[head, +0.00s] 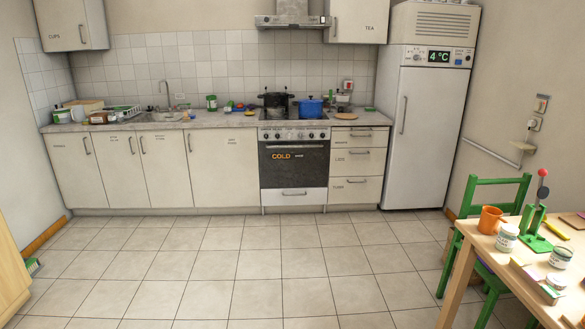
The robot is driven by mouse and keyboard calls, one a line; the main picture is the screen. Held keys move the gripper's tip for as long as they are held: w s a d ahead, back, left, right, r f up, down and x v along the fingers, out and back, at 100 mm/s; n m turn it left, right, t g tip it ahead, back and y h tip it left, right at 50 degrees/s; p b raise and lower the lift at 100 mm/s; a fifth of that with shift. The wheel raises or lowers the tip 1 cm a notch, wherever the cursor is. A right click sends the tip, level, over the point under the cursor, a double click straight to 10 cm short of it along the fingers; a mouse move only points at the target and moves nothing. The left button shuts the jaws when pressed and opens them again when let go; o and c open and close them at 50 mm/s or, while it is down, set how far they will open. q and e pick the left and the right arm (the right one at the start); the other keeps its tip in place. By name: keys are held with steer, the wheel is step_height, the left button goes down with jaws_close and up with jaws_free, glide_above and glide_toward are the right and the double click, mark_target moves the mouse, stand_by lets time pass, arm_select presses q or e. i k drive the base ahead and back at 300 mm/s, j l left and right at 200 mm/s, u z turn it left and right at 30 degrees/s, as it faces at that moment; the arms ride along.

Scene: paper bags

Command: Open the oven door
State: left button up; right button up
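The oven (294,164) stands in the counter row at the back of the kitchen, right of the middle of the head view. Its dark door (294,170) is shut, with a light handle bar along its top edge and the word COLD on its front. A white drawer front (294,196) with its own handle is below the door. A row of knobs (294,134) is above it. Neither of my grippers shows in the head view. The oven is several floor tiles away, with nothing in front of it.
The tiled floor (255,269) between me and the oven is clear. A wooden table (482,253) with cans and an orange mug, and a green chair (493,192), stand at the right. A wooden piece (10,250) is at the left edge. A white fridge (425,130) stands right of the counter.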

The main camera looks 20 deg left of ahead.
mark_target(291, 163)
steer(key=i+j+u, duration=0.35)
steer(key=i, duration=0.75)
steer(key=i+u, duration=0.35)
steer(key=i, duration=2.4)
